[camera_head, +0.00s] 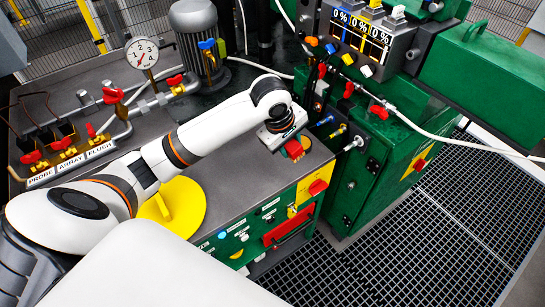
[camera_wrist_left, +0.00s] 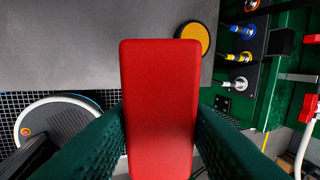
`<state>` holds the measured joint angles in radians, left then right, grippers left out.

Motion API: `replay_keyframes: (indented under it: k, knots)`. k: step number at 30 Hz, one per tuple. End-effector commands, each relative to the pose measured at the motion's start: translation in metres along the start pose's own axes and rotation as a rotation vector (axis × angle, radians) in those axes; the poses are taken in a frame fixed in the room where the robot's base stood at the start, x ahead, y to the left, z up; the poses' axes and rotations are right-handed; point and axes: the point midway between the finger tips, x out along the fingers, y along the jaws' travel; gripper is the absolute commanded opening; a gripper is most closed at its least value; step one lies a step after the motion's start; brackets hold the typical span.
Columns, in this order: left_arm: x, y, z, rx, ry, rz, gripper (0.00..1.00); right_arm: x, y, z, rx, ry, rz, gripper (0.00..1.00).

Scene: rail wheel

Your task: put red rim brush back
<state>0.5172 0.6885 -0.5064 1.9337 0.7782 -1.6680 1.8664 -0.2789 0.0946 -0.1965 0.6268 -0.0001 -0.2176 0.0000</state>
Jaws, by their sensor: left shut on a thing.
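My left gripper (camera_head: 288,138) is over the right part of the grey bench top, close to the green machine. It is shut on a red block, which I take to be the red rim brush (camera_head: 294,150). In the left wrist view the brush (camera_wrist_left: 160,100) fills the middle as a plain red face between two dark green fingers. Its bristles and underside are hidden, and I cannot tell whether it touches anything below. My right gripper is in neither view.
A yellow disc (camera_head: 187,203) lies on the bench (camera_head: 232,172) beneath my left arm. The green machine (camera_head: 373,160), with hoses and coloured connectors, stands close on the right. Red-handled valves and a pressure gauge (camera_head: 142,53) are at the left. Grated floor (camera_head: 430,230) is at the lower right.

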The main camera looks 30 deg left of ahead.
Motion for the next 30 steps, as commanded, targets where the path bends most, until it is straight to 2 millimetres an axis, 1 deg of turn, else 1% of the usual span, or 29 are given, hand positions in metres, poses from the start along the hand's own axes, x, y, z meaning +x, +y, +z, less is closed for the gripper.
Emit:
replay_keyframes:
  k: [1,3,6,9,11,18,21,26,30]
  knots:
    - [0.015,0.004,0.02,0.015,-0.001,0.068,0.17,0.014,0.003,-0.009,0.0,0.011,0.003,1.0]
    - [0.024,0.009,0.04,0.036,0.011,0.158,0.17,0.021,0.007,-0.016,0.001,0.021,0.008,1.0]
    - [0.028,0.015,0.061,0.045,0.02,0.254,0.17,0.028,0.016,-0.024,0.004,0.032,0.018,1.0]
    - [0.029,0.019,0.073,0.044,0.024,0.307,0.17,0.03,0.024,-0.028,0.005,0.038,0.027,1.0]
    - [0.033,0.022,0.076,0.044,0.026,0.324,0.17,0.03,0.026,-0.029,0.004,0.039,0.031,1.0]
    - [0.073,0.037,0.076,0.043,0.028,0.331,0.17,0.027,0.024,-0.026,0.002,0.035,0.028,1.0]
    - [0.083,0.04,0.076,0.044,0.027,0.33,0.17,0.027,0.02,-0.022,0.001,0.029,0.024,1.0]
    - [0.095,0.044,0.075,0.044,0.026,0.329,0.17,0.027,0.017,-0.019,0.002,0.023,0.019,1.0]
    - [0.114,0.051,0.074,0.044,0.028,0.33,0.17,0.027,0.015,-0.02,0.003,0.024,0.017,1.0]
